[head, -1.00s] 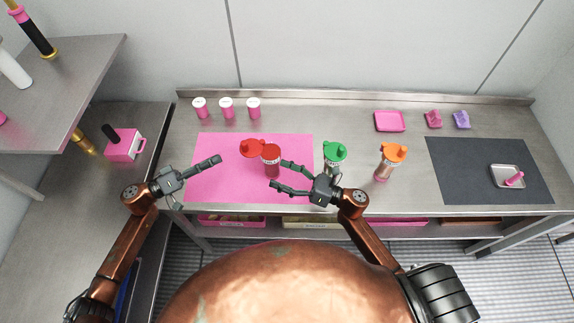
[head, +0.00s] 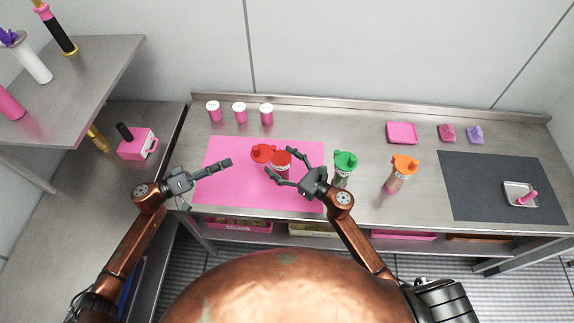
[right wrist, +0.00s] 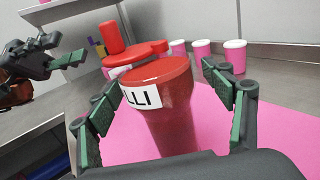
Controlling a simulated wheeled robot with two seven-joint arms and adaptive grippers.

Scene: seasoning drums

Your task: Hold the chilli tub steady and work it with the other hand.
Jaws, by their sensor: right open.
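The red chilli tub (head: 281,167) stands upright on the pink mat (head: 225,185). In the right wrist view the tub (right wrist: 163,105) shows a flat red top and a white label ending in "LLI". A red lid-like piece with an upright knob (head: 262,152) is just behind and left of it; I cannot tell whether they are joined. My right gripper (head: 281,163) is open, its fingers on either side of the tub, with no clear contact. My left gripper (head: 230,162) is left of the tub, over the mat; its fingers look apart and empty in the right wrist view (right wrist: 66,48).
A green-lidded shaker (head: 344,168) and an orange-lidded shaker (head: 400,173) stand to the right. Three white-topped pink pots (head: 239,113) stand at the back. A dark mat (head: 470,185) with a metal tray (head: 516,203) lies far right.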

